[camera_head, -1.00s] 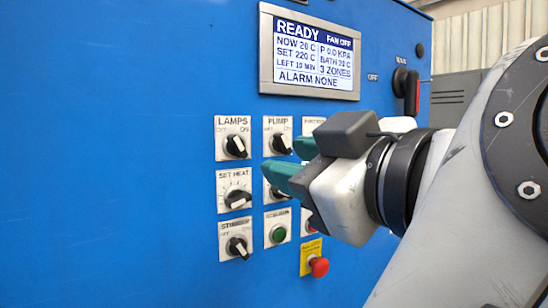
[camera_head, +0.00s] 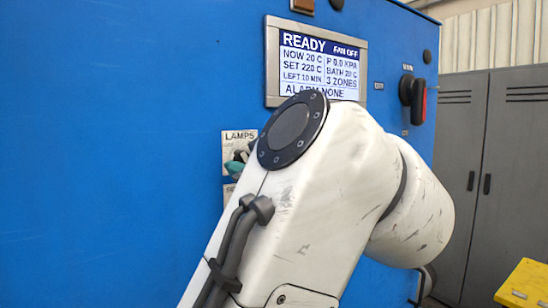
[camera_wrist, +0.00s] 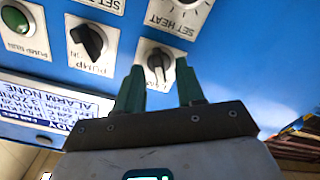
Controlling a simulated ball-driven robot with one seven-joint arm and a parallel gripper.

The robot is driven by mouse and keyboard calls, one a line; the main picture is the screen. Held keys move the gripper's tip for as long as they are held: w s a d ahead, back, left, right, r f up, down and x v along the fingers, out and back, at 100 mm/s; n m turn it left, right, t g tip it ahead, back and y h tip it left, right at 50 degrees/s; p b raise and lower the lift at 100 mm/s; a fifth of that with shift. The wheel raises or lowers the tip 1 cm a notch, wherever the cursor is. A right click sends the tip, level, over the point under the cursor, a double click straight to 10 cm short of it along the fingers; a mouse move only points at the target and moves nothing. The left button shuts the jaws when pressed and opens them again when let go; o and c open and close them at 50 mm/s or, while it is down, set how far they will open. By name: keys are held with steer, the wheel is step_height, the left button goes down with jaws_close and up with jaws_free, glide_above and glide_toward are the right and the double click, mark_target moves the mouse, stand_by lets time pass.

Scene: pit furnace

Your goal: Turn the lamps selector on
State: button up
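The lamps selector (camera_wrist: 157,66) is a dark knob on a small white plate. In the wrist view, which is upside down, it lies just beyond and between the two green fingertips of my gripper (camera_wrist: 160,82). The fingers are apart, and I cannot tell whether either touches the knob. In the head view the LAMPS plate (camera_head: 240,136) shows at the left of my arm. A green fingertip is in front of its lower part, and my arm hides the rest. The knob's exact setting is not clear.
The pump selector (camera_wrist: 88,42) and the set heat dial (camera_wrist: 183,8) are close by, with a green button (camera_wrist: 15,19) farther off. The display (camera_head: 318,62) reads READY. Grey lockers (camera_head: 480,170) and a yellow object (camera_head: 525,285) stand at right.

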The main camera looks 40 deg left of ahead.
jaws_close()
stand_by(0.3)
steer(key=shift+w+f+m+b, duration=0.1)
steer(key=shift+f+m+b, duration=0.05)
steer(key=shift+m+b, duration=0.2)
steer(key=m, duration=0.6)
steer(key=shift+r+p, duration=0.25)
steer(key=shift+p, duration=0.05)
steer(key=shift+w+d+f+m+p, duration=0.1)
steer(key=shift+m+p, duration=1.05)
steer(key=shift+m, duration=1.5)
